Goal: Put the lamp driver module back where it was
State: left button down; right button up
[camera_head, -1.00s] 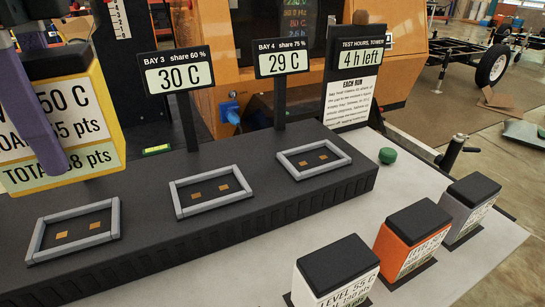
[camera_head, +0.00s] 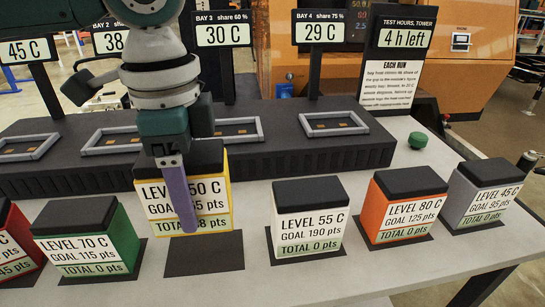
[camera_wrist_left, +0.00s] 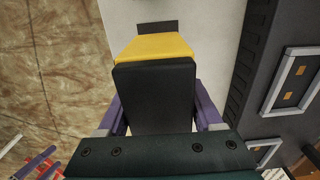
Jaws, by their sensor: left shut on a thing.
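The lamp driver module (camera_head: 158,207) is a yellow-edged block with a dark top and a label reading LEVEL 50 C. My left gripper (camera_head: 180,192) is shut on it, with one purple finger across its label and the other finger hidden. The module is upright. In the left wrist view its dark top (camera_wrist_left: 155,95) sits between both purple fingers. A bare black pad (camera_head: 204,256) shows just in front of and below the module on the white table. I cannot tell how high the module is above the table. My right gripper is not in view.
A green module (camera_head: 92,240) stands close to the left and a white module (camera_head: 305,222) to the right, each on a pad. Orange (camera_head: 400,208) and grey (camera_head: 484,196) modules stand further right. Behind is the dark rack (camera_head: 300,160) with framed bays (camera_head: 333,124).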

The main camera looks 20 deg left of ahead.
pick_arm(q)
notch_tip(320, 180, down, 6)
jog(key=shift+f+b, duration=0.1)
jog(key=shift+b, duration=0.65)
jog(key=shift+d+f, duration=0.1)
jog(key=shift+f, duration=0.2)
jog(key=shift+f, duration=0.15)
jog(key=shift+c, duration=0.2)
grip_release()
notch_tip(320, 180, up, 12)
jog(key=p, duration=0.3)
